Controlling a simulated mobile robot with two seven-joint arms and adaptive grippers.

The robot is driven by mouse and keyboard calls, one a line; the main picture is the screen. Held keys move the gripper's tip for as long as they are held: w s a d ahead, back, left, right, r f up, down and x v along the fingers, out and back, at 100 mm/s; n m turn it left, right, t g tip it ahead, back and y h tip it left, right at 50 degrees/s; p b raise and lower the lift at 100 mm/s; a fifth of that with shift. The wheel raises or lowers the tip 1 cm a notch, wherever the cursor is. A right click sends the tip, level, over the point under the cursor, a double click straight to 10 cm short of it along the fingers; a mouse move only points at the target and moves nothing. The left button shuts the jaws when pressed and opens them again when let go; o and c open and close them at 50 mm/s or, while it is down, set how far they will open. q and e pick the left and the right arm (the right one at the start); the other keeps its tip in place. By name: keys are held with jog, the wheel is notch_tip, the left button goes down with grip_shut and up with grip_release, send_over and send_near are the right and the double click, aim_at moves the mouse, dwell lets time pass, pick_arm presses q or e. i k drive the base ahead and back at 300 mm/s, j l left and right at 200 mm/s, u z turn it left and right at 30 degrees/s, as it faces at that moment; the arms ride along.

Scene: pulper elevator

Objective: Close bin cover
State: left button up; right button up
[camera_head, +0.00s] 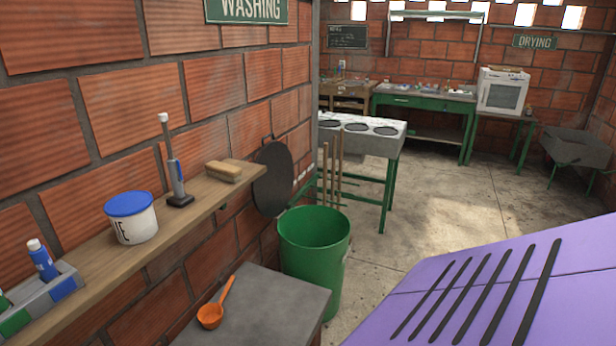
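A green round bin (315,250) stands on the floor beside the brick wall, and its top is open. A dark round disc (272,182) with a small knob or handle is upright against the wall, just behind and left of the bin. It looks like a lid, but I cannot tell for sure that it is the bin's cover. Neither of my grippers is in view.
A wooden shelf (170,238) holds a white tub (132,218) and a sponge (223,171). An orange scoop (213,312) lies on a grey surface (270,308) left of the bin. A purple slotted panel (440,272) fills the lower right. Floor (455,205) beyond is clear.

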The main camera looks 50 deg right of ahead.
aim_at(271, 191)
jog(key=z, duration=1.45)
jog(key=i+l, duration=0.45)
jog(key=i, duration=0.15)
jog(key=i+l+z, duration=0.1)
jog(key=i+l, duration=0.3)
jog(key=i, duration=0.2)
